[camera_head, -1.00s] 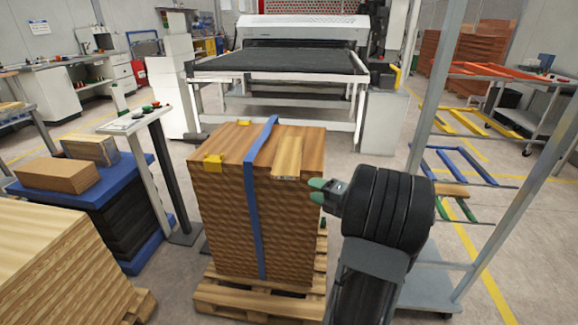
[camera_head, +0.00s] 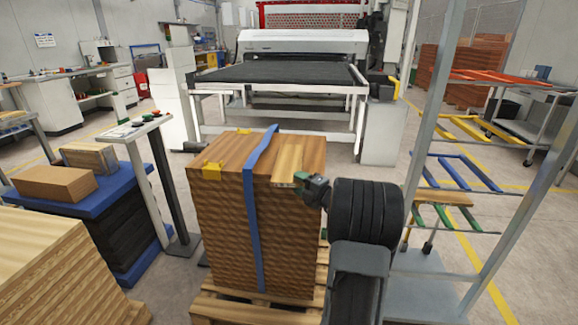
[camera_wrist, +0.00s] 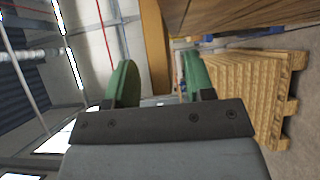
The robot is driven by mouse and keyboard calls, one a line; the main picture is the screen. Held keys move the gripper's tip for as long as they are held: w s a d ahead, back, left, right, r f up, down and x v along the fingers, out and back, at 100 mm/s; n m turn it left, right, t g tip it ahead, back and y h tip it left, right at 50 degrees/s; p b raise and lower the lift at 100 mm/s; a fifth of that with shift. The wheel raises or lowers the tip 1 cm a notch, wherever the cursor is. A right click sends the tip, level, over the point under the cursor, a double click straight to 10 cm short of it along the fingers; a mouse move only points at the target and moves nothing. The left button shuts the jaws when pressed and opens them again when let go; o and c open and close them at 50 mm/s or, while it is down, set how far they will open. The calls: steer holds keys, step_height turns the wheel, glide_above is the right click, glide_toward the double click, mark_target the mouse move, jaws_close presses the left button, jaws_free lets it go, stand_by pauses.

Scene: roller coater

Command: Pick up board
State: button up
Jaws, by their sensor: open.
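A light wooden board (camera_head: 289,155) lies on top of the strapped wood stack (camera_head: 222,225), along its right side, with its near end at the stack's front edge. My gripper (camera_head: 303,182) is at that near end, with its green fingers apart. In the wrist view, the fingers of my gripper (camera_wrist: 158,82) are wide open, and the board's end (camera_wrist: 155,45) lies between their lines, nearer the left finger. A gap shows on its right. I cannot tell whether a finger touches it.
A rack (camera_head: 424,140) with coloured arms stands right, holding a board (camera_head: 443,197). The roller coater (camera_head: 300,55) and its black conveyor (camera_head: 275,77) are behind.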

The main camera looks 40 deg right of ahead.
steer(key=shift+w+a, duration=0.2)
steer(key=shift+w, duration=1.15)
jaws_close()
